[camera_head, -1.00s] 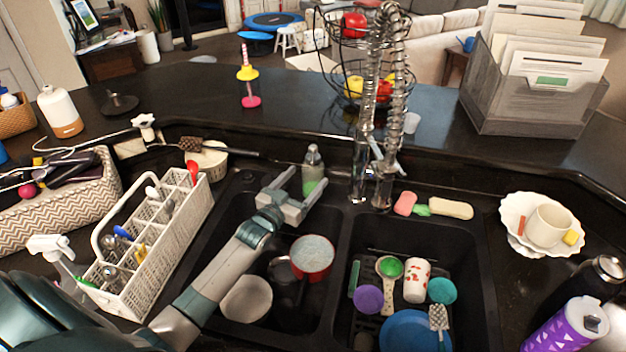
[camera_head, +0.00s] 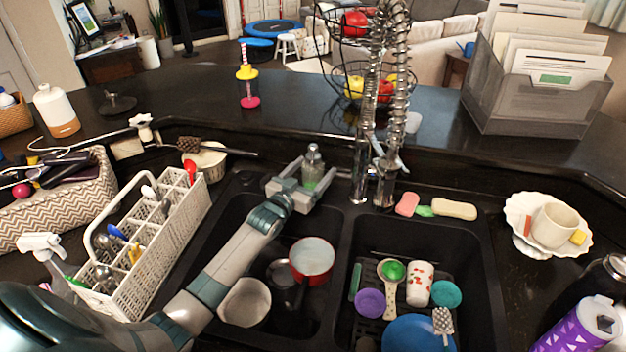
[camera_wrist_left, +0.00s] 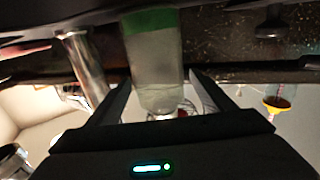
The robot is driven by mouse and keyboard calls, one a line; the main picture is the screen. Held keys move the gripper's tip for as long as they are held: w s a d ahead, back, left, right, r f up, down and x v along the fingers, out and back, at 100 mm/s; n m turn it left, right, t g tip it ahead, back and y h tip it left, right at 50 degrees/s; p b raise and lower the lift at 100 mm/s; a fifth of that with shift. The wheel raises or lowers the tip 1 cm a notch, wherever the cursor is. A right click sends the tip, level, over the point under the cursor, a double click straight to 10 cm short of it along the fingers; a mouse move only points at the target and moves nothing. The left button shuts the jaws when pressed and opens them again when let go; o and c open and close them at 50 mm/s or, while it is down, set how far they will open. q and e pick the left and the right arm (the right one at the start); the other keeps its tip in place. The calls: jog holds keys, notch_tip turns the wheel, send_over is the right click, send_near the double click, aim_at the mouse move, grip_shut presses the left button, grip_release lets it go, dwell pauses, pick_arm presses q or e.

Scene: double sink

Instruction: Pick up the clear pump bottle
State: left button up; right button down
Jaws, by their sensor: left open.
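The clear pump bottle (camera_head: 313,165) stands upright at the back edge of the left sink, left of the faucet, with green at its bottom. My left gripper (camera_head: 311,174) reaches it from the front, open, with a finger on either side of the lower part of the bottle. In the left wrist view the bottle (camera_wrist_left: 153,62) appears upside down between the two spread fingers (camera_wrist_left: 152,98), with a gap on each side visible. Its pump top is partly hidden there by the gripper body. My right gripper is not in view.
The metal faucet (camera_head: 362,165) stands just right of the bottle. A brush (camera_head: 215,148) lies behind and left. The left sink holds a red pot (camera_head: 312,259); the right sink holds several dishes. Sponges (camera_head: 454,210) lie right of the faucet.

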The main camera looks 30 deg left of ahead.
pick_arm(q)
jog(key=c, duration=1.4)
jog(key=shift+r, duration=0.1)
